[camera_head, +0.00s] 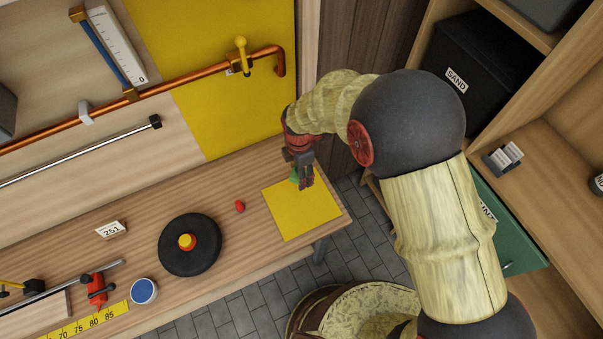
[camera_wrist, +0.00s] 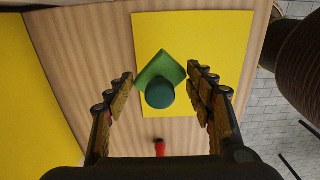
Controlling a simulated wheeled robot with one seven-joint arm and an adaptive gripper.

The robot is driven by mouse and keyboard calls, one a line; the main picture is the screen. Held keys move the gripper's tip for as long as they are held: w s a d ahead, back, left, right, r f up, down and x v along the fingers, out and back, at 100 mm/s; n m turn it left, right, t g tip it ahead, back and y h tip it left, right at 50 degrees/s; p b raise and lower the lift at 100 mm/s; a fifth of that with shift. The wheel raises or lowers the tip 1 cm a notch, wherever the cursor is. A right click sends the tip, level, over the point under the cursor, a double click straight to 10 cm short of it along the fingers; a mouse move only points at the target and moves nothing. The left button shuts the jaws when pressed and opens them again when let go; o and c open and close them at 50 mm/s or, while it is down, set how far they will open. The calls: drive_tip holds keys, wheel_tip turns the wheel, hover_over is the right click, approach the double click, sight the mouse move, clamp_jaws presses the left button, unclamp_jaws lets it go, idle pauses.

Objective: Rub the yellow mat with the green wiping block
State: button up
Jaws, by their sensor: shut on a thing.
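The yellow mat (camera_head: 305,215) lies flat at the right end of the workbench. It also shows in the wrist view (camera_wrist: 220,40). The green wiping block (camera_wrist: 160,68) has a square base and a round darker knob on top. In the head view only a bit of the block (camera_head: 294,175) shows beside the fingers, near the mat's back edge. My gripper (camera_head: 304,180) points down over that edge and is shut on the block, with its fingers on either side of the knob. In the wrist view the block overlaps the mat's edge; whether it touches the mat I cannot tell.
A small red object (camera_head: 239,206) lies just left of the mat. A black disc with a red and yellow knob (camera_head: 188,247) and a 251 label (camera_head: 111,230) stand further left. A copper pipe (camera_head: 190,83) runs along the back wall. The bench ends right of the mat.

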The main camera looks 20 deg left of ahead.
drive_tip(key=shift+r+p, duration=0.6)
drive_tip(key=shift+r, duration=0.65)
